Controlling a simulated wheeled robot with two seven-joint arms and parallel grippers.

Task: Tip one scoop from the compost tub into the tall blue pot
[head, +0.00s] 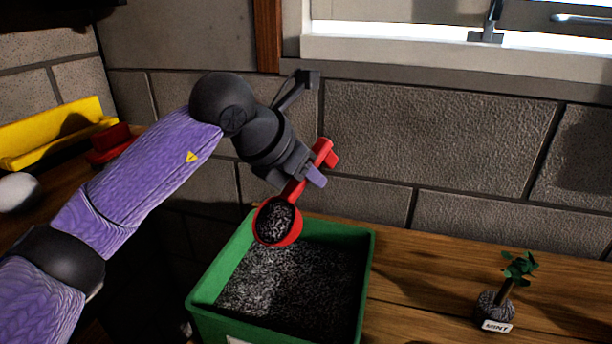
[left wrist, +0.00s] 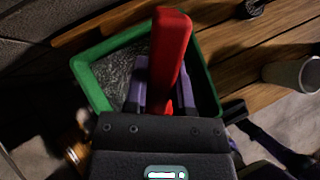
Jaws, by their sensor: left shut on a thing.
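My left gripper (head: 299,177) is shut on the handle of a red scoop (head: 293,189). The scoop's round bowl hangs over the green compost tub (head: 368,262) and holds dark speckled compost (head: 275,222). The tub has more of the same compost inside. In the left wrist view the red handle (left wrist: 170,50) stands between the purple fingers, with the green tub rim (left wrist: 92,88) behind. I see no tall blue pot in the head view. A pale grey cylinder (left wrist: 288,74) shows at the right of the left wrist view; its colour is unclear. My right gripper is not clearly visible.
A small mint plant (head: 497,300) with a label stands right of the tub on the wooden bench (head: 425,275). A yellow tray (head: 50,135), a red object (head: 108,148) and a white ball (head: 18,192) are at left.

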